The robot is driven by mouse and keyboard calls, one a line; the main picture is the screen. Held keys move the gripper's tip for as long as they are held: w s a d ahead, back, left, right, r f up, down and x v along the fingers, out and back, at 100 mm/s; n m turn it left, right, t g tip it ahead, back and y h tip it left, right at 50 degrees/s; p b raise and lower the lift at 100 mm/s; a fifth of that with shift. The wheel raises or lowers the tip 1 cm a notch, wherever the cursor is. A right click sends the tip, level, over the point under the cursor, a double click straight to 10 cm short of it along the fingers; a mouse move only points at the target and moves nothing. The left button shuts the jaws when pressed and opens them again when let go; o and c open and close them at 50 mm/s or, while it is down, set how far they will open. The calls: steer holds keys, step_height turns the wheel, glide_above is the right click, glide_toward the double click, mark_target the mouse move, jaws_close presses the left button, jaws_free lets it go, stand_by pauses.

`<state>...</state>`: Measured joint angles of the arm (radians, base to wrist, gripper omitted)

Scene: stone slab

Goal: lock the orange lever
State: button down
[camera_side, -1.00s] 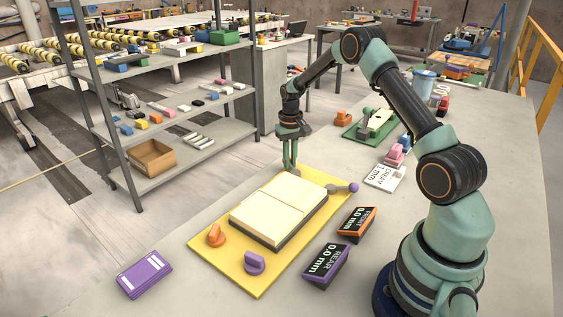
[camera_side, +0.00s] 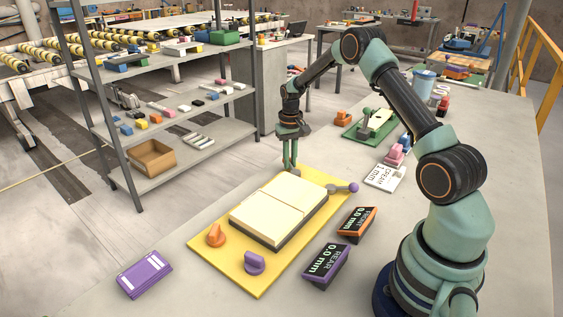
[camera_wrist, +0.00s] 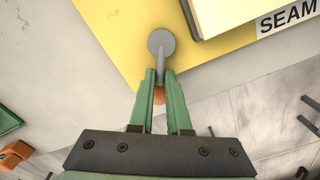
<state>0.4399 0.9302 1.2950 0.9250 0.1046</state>
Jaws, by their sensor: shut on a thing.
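The orange lever shows in the wrist view as a grey round pivot with a short grey arm and an orange knob (camera_wrist: 158,96). The knob is partly hidden between the fingers. My gripper (camera_wrist: 160,76) is shut on this lever; in the side view my gripper (camera_side: 290,168) is low over the far left corner of the yellow plate (camera_side: 213,260), hiding most of the lever there. A second lever, with a purple ball (camera_side: 353,187), sticks out past the plate's right corner. Two cream blocks (camera_side: 278,208) lie side by side on the plate with a thin seam between them.
An orange knob (camera_side: 216,236) and a purple knob (camera_side: 254,263) stand on the plate's near end. An orange FRONT display (camera_side: 357,224) and a purple REAR display (camera_side: 326,265) both read 0.0 mm. A purple box (camera_side: 145,275) lies left. A green board (camera_side: 368,128) stands beyond.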

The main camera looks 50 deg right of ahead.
mark_target(302, 170)
steer(key=shift+m, duration=0.5)
steer(key=m, duration=0.2)
steer(key=s+d+m, duration=0.1)
steer(key=m, duration=0.1)
steer(key=shift+d+g, duration=0.1)
steer(key=shift+g, duration=0.2)
steer(key=m, duration=0.2)
steer(key=s+m, duration=0.1)
steer(key=shift+d+m, duration=0.2)
steer(key=shift+m, duration=0.2)
steer(key=shift+s+d+m, duration=0.1)
steer(key=shift+s+m, duration=0.15)
steer(key=shift+m, duration=0.45)
steer(key=shift+s+m, duration=0.25)
steer(key=shift+m, duration=0.45)
steer(key=c, duration=0.9)
jaws_free()
steer(key=shift+d, duration=0.1)
steer(key=shift+r, duration=0.1)
